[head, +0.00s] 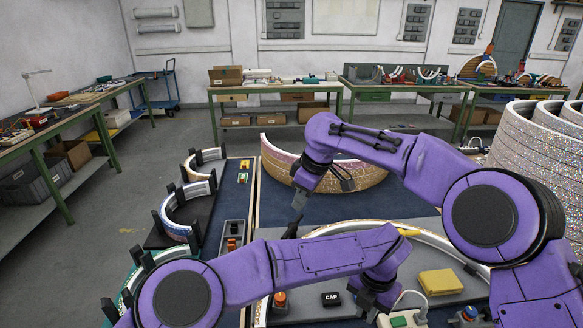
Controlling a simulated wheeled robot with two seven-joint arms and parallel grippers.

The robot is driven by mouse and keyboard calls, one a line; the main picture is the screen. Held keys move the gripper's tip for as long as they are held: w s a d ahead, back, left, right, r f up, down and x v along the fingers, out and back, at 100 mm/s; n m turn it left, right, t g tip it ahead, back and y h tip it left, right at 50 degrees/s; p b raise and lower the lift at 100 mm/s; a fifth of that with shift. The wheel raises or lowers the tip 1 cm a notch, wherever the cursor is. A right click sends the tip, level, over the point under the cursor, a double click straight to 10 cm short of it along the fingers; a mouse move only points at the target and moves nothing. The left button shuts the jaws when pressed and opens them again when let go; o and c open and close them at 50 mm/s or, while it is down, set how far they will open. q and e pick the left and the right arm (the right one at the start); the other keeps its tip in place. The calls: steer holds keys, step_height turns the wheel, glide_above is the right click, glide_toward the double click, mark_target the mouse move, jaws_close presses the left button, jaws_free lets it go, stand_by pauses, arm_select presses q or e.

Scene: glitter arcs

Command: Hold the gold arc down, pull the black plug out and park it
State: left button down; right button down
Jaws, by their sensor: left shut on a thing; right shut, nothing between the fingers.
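A gold glitter arc with a pale band (440,241) lies on the grey board at the front, partly hidden by my arms. My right gripper (293,222) points down near the arc's far left part, shut and empty. I cannot tell whether its tips touch the arc. My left gripper (372,304) points down inside the arc, beside a white cable. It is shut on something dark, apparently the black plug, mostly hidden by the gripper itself.
A black block marked CAP (331,299), a yellow block (440,282) and a green-and-white box (403,319) are near my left gripper. Black racks with arcs (186,205) stand left. A pink-gold arc (276,166) stands behind. Glittering rings (540,150) stack at right.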

arm_select(q)
steer(key=shift+f+b, duration=1.45)
steer(key=shift+f, duration=0.95)
steer(key=shift+f, duration=0.45)
steer(key=shift+f, duration=0.3)
steer(key=c, duration=1.1)
jaws_free()
steer(key=shift+o, duration=0.2)
step_height(320, 180, up, 10)
steer(key=shift+f+b, duration=0.1)
steer(key=shift+b, duration=0.55)
steer(key=shift+r, duration=0.4)
